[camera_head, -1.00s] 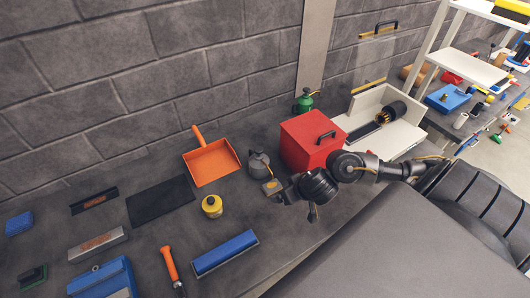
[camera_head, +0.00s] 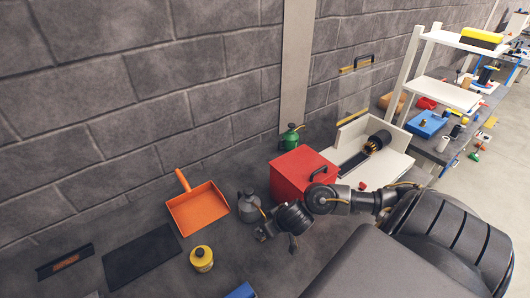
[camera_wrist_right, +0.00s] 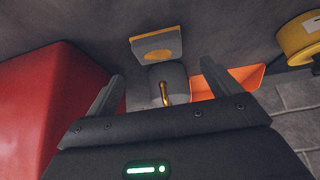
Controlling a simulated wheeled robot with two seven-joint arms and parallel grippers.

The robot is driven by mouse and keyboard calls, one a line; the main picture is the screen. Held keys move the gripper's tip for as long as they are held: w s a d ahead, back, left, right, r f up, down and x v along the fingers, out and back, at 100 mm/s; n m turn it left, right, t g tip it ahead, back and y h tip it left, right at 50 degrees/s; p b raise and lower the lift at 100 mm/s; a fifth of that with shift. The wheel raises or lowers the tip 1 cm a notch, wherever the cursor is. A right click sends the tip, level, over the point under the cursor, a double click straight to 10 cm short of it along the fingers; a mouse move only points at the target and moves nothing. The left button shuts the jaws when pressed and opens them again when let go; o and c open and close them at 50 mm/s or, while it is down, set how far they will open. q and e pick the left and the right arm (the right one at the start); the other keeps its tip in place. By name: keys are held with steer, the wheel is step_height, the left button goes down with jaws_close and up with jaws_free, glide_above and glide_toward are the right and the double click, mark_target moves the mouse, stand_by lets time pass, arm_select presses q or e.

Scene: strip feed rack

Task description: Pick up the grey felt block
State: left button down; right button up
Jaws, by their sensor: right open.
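A small pale grey block with a yellow oval on its face (camera_wrist_right: 155,46) lies on the dark bench in the right wrist view; it looks like the grey felt block, though its material cannot be told. In the head view it shows only faintly, if at all, beside my right gripper (camera_head: 278,240). In the wrist view my right gripper (camera_wrist_right: 112,92) is open and empty, its fingers apart. The block is beyond the fingertips and not touched. My left gripper is out of view.
A grey can with a brass spout (camera_head: 249,206) stands close beside my right gripper. The red box (camera_head: 299,174) is right behind it. An orange dustpan (camera_head: 200,210), a yellow tin (camera_head: 202,259) and a black mat (camera_head: 143,257) lie left. Bare bench shows between them.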

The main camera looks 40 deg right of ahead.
steer(key=shift+f, duration=0.3)
steer(key=b+x, duration=0.2)
steer(key=x, duration=0.1)
steer(key=shift+s+f, duration=0.15)
steer(key=shift+f, duration=0.25)
steer(key=shift+w+d+f, duration=0.1)
steer(key=shift+w+f, duration=0.3)
steer(key=shift+s+r, duration=0.1)
steer(key=shift+c, duration=0.7)
steer(key=c, duration=0.9)
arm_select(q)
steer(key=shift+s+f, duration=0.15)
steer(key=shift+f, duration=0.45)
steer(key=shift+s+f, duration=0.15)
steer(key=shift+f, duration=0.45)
